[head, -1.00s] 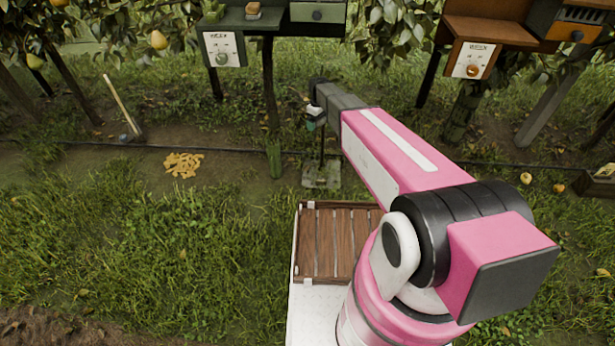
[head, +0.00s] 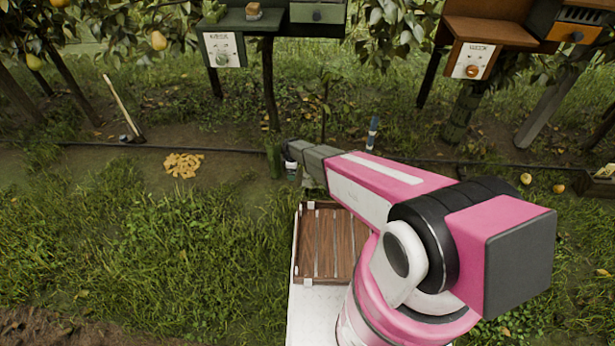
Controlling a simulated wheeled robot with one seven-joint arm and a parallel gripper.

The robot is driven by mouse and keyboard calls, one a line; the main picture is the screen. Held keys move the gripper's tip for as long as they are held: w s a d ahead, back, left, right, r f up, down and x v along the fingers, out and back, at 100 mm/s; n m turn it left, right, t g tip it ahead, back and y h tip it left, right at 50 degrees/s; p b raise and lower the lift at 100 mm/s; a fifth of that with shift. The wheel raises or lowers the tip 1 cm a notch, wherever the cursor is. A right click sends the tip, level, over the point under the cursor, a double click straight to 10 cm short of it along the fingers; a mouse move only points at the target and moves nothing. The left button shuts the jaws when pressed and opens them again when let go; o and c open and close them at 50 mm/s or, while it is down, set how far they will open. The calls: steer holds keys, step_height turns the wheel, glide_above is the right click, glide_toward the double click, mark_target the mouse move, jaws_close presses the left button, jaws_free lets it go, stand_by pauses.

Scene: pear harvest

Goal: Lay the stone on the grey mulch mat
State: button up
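My gripper (head: 291,172) is at the far end of my pink arm, low over the ground just beyond the wooden crate. Only a small pale and dark part of it shows below the wrist; its fingers cannot be made out. I cannot tell whether it holds anything. The grey mulch mat is hidden behind my forearm and wrist; a thin sapling (head: 323,108) rises behind the arm there. I cannot make out the stone.
A slatted wooden crate (head: 298,245) sits on my white deck. A blue-topped stake (head: 373,132) stands behind the arm. A dark hose (head: 220,149) crosses the ground. Orange-yellow scraps (head: 183,164) lie left. Green (head: 222,50) and orange-brown (head: 473,58) stations stand at the back.

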glide_above(307, 175)
step_height(307, 175, down, 7)
steer(key=shift+s+f, duration=0.1)
steer(key=shift+s, duration=0.05)
steer(key=shift+d+f, duration=0.15)
steer(key=shift+f, duration=1.8)
steer(key=shift+f, duration=0.1)
steer(key=o, duration=0.8)
steer(key=shift+f, duration=0.1)
steer(key=shift+o, duration=0.2)
step_height(307, 175, up, 13)
steer(key=s+d+r+m, duration=0.6)
steer(key=s+r, duration=0.5)
steer(key=r, duration=0.2)
steer(key=s+d+r+m, duration=0.5)
steer(key=s+d+r, duration=0.4)
steer(key=r, duration=0.5)
steer(key=s+d+r+m, duration=0.6)
steer(key=s+d+r, duration=0.2)
steer(key=s+r, duration=0.5)
steer(key=shift+s+d+r+m, duration=0.25)
steer(key=shift+s+r+m, duration=0.05)
steer(key=shift+s, duration=0.2)
